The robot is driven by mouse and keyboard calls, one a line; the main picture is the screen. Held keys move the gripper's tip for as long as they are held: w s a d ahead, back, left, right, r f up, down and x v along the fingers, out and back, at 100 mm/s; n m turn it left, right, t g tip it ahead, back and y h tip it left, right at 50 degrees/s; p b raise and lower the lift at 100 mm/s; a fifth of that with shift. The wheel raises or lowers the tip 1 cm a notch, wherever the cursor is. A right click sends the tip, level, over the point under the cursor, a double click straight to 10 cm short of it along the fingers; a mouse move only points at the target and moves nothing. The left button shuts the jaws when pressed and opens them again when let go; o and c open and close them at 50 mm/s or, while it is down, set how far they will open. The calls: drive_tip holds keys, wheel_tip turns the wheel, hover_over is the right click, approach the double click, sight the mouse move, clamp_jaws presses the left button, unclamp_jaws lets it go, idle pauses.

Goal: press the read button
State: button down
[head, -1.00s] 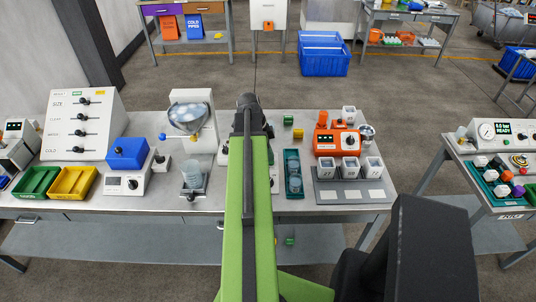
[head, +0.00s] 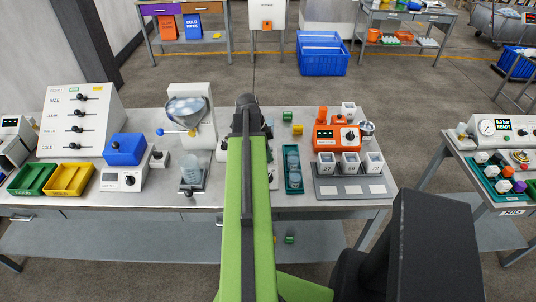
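My green arm (head: 247,210) reaches forward over the middle of the steel bench (head: 120,199). Its dark far joint (head: 248,108) covers part of the bench top. My gripper is hidden behind the arm, so its fingers do not show. A pale device (head: 272,160) is mostly hidden behind the arm, with only its edges showing. No button marked read can be made out. An orange device (head: 337,138) with a small green display and a dark knob stands right of the arm.
White cups (head: 350,163) stand on a grey tray (head: 330,191). A teal rack (head: 293,183) is between them and my arm. Left are a sloped lever panel (head: 95,103), green (head: 33,177) and yellow (head: 70,180) bins, a blue-topped device (head: 125,149) and a white dispenser (head: 192,110).

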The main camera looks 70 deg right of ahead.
drive_tip(key=s+p+v, duration=0.1)
drive_tip(key=p+v, duration=1.3)
drive_tip(key=shift+d, duration=0.2)
drive_tip(key=shift+r, duration=0.15)
